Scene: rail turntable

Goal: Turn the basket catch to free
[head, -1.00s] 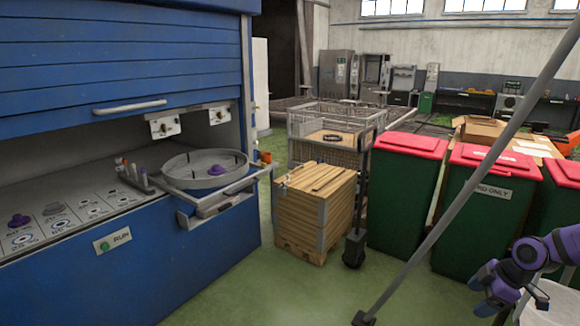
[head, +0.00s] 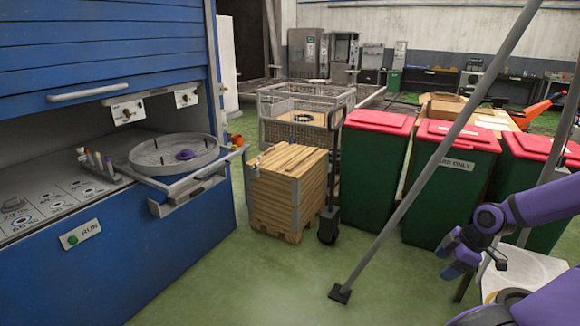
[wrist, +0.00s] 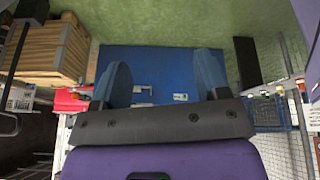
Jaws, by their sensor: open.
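A round grey tray or basket (head: 150,163) with a low rim and a purple piece (head: 185,155) inside sits on the blue cabinet's pull-out ledge at the left. Two white plates with small knobs, a left one (head: 127,112) and a right one (head: 186,97), hang under the shutter above it. Which part is the basket catch is too small to tell. My gripper (head: 449,262) is at the right of the head view, far from the cabinet, open and empty. In the wrist view its two blue fingers (wrist: 162,82) stand apart with nothing between them.
A wooden crate (head: 290,190), a wire-mesh trolley (head: 300,100) and red-lidded green bins (head: 372,175) stand in the middle and right. A slanted grey pole (head: 420,195) rises between my gripper and the cabinet. Green floor (head: 235,285) before the crate is clear.

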